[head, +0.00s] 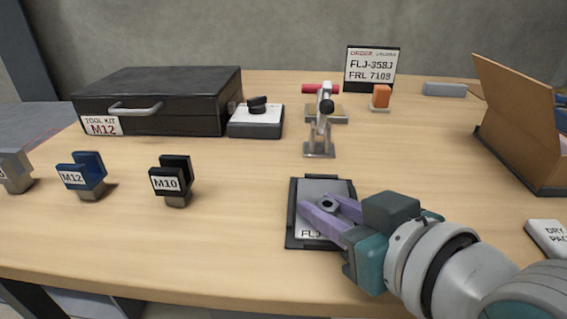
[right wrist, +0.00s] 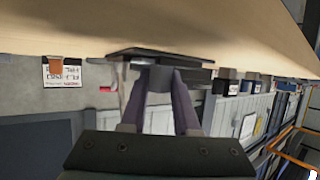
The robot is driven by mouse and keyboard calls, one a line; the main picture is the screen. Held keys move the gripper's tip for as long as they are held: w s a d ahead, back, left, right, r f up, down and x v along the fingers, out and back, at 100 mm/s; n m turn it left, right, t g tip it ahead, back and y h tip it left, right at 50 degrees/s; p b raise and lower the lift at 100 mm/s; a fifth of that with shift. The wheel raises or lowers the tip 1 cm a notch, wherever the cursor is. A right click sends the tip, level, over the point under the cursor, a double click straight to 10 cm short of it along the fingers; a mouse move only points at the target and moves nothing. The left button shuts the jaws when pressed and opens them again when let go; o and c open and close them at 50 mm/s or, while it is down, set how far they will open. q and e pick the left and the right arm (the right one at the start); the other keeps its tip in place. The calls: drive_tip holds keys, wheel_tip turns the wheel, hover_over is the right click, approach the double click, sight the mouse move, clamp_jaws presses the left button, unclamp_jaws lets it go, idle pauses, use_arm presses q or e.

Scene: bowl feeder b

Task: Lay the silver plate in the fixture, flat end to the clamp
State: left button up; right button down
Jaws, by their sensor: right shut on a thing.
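The silver plate (head: 322,187) is a grey panel with a partly covered "FLJ" label and a dark round spot near its middle. It appears to lie within the dark-rimmed fixture (head: 291,222) at the front middle of the table. My right gripper (head: 328,207) has its purple fingers shut on the plate near that spot. In the right wrist view the fingers (right wrist: 160,82) close on a grey part under a dark slab. The clamp (head: 320,130), with a red handle, stands behind the fixture. My fingers hide part of the plate; I cannot tell which end is flat or whether it is fully seated.
Black M10 (head: 174,181) and blue M12 (head: 83,176) blocks stand to the left. A black tool case (head: 165,100), a small scale-like box (head: 256,122), an order sign (head: 371,70) and an orange block (head: 380,97) are behind. An open cardboard box (head: 518,115) stands right.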

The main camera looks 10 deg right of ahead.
drive_tip(key=shift+f, duration=0.1)
drive_tip(key=c, duration=0.7)
unclamp_jaws()
drive_tip(key=shift+o, duration=0.2)
